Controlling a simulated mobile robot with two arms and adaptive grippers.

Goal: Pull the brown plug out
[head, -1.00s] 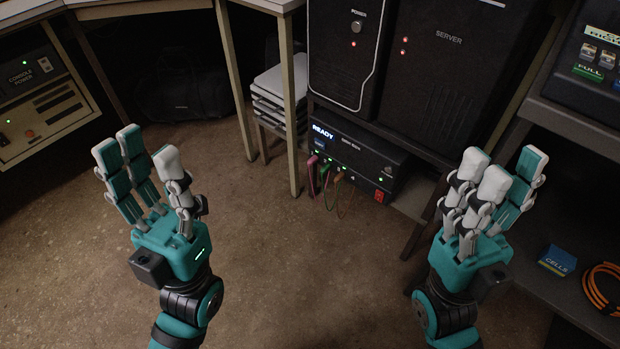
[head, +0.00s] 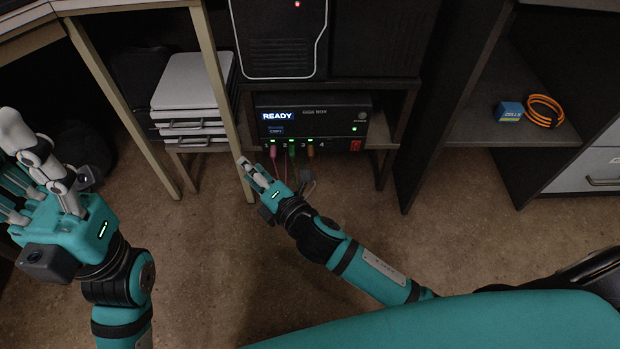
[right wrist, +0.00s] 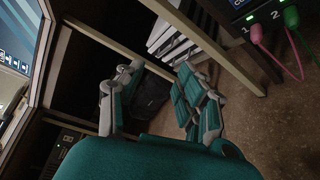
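The brown plug (head: 310,151) sits in a port of the black unit (head: 340,118) with the READY display, right of the green plug (head: 291,150) and the pink plug (head: 273,151). My right gripper (head: 251,172) is in front of and below the unit, left of the brown plug and apart from it. The right wrist view shows its fingers (right wrist: 158,90) spread with nothing between them; the pink (right wrist: 256,34) and green (right wrist: 291,18) plugs show there, but not the brown one. My left gripper (head: 22,160) is open and empty at the far left.
A table leg (head: 222,90) stands close to the left of my right gripper. Stacked silver cases (head: 187,85) lie behind it. A red switch (head: 355,146) is right of the ports. A shelf at right holds a blue box (head: 510,111) and an orange cable coil (head: 543,112).

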